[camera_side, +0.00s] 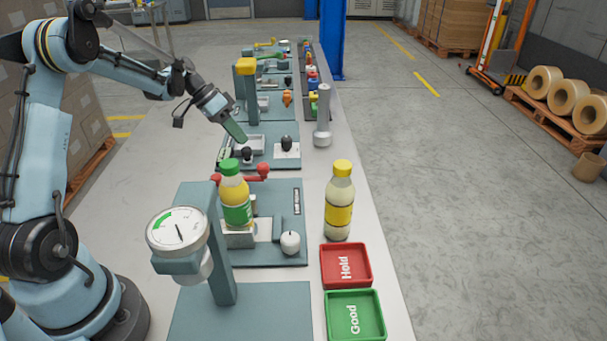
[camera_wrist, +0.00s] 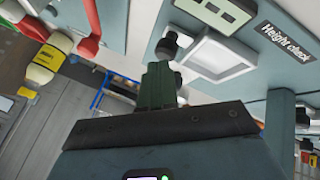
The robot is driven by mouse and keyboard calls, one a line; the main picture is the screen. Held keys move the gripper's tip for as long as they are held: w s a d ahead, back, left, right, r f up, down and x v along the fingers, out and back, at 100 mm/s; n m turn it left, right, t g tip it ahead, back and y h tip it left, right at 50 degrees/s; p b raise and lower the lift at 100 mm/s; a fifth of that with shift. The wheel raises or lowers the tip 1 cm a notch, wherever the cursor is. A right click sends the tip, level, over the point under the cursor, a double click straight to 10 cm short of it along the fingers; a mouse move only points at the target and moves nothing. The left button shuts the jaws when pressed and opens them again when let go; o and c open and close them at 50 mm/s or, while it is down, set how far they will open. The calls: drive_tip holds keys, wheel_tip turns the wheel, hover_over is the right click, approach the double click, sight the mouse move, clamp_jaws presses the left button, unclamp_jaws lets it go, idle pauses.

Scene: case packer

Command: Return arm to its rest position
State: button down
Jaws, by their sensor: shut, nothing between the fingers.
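My gripper (camera_side: 236,132) is shut and empty, held above the bench over the station with the grey square frame. In the wrist view my gripper's green fingers (camera_wrist: 160,84) are together with nothing between them. My arm reaches in from the left in the side view, with the wrist angled down to the right.
A green-capped bottle (camera_side: 235,200) stands on a fixture near the dial gauge (camera_side: 178,232). A yellow-capped bottle (camera_side: 340,205) stands to its right, behind the red Hold tray (camera_side: 327,268) and green Good tray (camera_side: 334,315). A yellow-topped post (camera_side: 247,92) rises behind my gripper.

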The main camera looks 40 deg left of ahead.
drive_tip(key=v, duration=1)
drive_tip(key=shift+a, duration=0.2)
